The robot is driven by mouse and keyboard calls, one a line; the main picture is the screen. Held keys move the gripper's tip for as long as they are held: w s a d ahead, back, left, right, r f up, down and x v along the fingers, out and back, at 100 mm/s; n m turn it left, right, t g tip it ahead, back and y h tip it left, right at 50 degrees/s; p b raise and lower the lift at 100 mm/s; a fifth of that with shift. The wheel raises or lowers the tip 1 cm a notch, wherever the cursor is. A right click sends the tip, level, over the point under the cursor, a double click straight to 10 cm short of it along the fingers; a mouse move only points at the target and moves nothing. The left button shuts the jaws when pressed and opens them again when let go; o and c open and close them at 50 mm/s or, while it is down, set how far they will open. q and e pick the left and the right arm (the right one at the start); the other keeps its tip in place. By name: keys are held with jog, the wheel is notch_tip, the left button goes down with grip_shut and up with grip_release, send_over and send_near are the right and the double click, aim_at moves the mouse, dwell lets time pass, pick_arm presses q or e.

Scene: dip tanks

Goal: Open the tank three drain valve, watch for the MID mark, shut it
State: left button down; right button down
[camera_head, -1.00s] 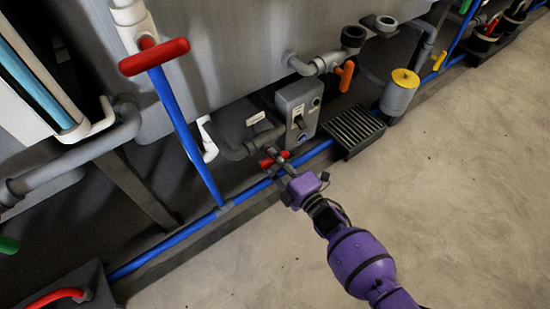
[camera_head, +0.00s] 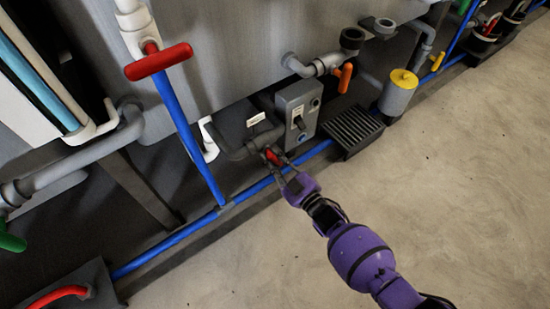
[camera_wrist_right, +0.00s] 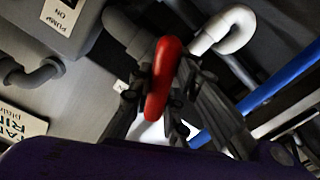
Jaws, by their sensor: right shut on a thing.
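A small red valve handle (camera_head: 272,156) sits on a grey drain pipe (camera_head: 238,152) low under the tank (camera_head: 235,50). My right gripper (camera_head: 277,163) reaches it from the lower right, fingers shut on it. In the right wrist view the red handle (camera_wrist_right: 162,80) stands between the two dark fingers. I cannot tell from the handle's angle whether the valve is open. A tall panel with a blue tube (camera_head: 35,70) is at the far left; no MID mark can be read. My left gripper is not in view.
A grey switch box (camera_head: 298,108) stands just behind the handle. A large red T-handle (camera_head: 158,62), an orange handle (camera_head: 345,77) and a blue floor pipe (camera_head: 175,238) are nearby. A black grate (camera_head: 353,130) lies to the right. The concrete floor (camera_head: 450,190) is clear.

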jog(key=m, duration=0.4)
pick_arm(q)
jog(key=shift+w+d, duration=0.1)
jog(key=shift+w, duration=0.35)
pick_arm(e)
jog(key=shift+m, duration=0.5)
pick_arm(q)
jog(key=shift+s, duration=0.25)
pick_arm(e)
jog(key=shift+m, duration=0.3)
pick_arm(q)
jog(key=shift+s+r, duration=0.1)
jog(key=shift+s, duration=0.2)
pick_arm(e)
jog(key=c, duration=1.8)
grip_release()
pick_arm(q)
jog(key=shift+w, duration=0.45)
pick_arm(e)
jog(key=shift+o, duration=0.8)
